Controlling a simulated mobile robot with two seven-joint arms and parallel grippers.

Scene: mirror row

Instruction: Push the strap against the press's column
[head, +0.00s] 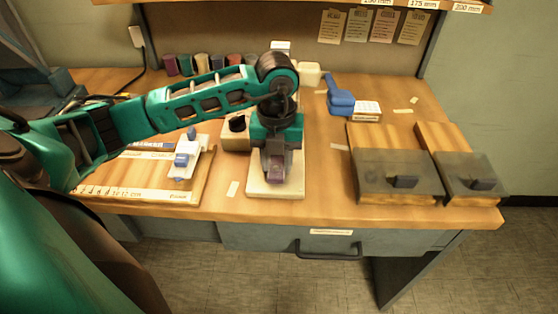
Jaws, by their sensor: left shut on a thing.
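My left gripper (275,172) points down over a cream base plate (288,190) at the middle of the bench. It is shut on a small purple piece, which appears to be the strap (275,175). A pale top part (281,46) shows just behind my arm's wrist and may belong to the press. The press's column is hidden behind my arm and gripper, so I cannot tell whether the strap touches it. My right gripper is not in view.
A board with a ruler edge and a white-and-blue device (185,158) lies to the left. A dark-topped box (236,132) stands close by. Two wooden blocks with grey covers (400,175) are at the right. Several coloured rolls (203,62) line the back.

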